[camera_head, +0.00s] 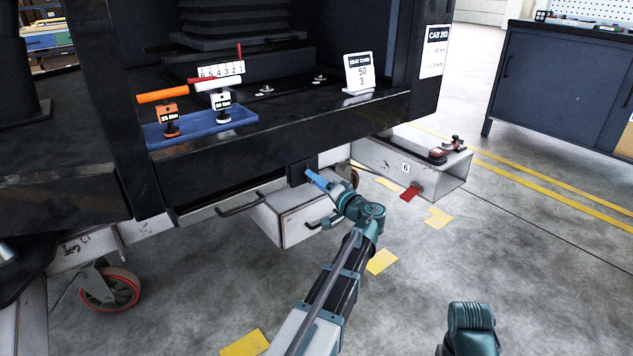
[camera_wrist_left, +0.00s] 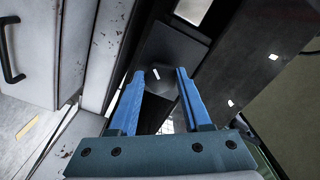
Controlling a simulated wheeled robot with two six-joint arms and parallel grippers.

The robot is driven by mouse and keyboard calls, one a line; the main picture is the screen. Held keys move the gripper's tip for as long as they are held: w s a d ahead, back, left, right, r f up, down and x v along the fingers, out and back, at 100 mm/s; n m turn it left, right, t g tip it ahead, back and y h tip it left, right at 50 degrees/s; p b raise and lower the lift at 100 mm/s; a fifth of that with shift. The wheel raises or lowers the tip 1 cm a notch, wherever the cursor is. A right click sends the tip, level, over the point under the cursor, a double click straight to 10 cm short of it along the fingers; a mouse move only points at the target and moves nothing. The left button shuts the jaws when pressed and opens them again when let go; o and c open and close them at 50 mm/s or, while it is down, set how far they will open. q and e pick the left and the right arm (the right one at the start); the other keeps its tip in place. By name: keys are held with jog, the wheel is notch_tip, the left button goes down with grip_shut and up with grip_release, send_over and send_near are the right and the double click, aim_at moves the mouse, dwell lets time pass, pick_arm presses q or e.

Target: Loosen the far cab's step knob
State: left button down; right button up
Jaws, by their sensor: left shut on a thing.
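The cab (camera_head: 290,130), with a sign reading CAB 203, fills the left and middle of the head view. A small dark block (camera_head: 301,171) sits under its floor edge, and my left gripper (camera_head: 318,180) reaches it from the right and front. In the left wrist view, the blue fingers (camera_wrist_left: 160,98) stand on either side of a dark knob-like part (camera_wrist_left: 156,84) with a short white mark. The fingers are shut on this dark part, taken to be the step knob; its outline is hard to make out against the dark surroundings.
A pale step box (camera_head: 290,215) with dark handles is below my left gripper. A grey trolley end (camera_head: 405,170) with a red pedal stands to the right. A blue mat (camera_head: 200,128) on the cab floor bears orange and white tools. Open floor lies at front right.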

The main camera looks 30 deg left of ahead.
pick_arm(q)
jog(key=shift+n, duration=0.7)
jog(key=shift+c, duration=1.7)
grip_release()
jog(key=v, duration=1.3)
jog(key=shift+d, duration=0.35)
jog(key=shift+s, duration=0.1)
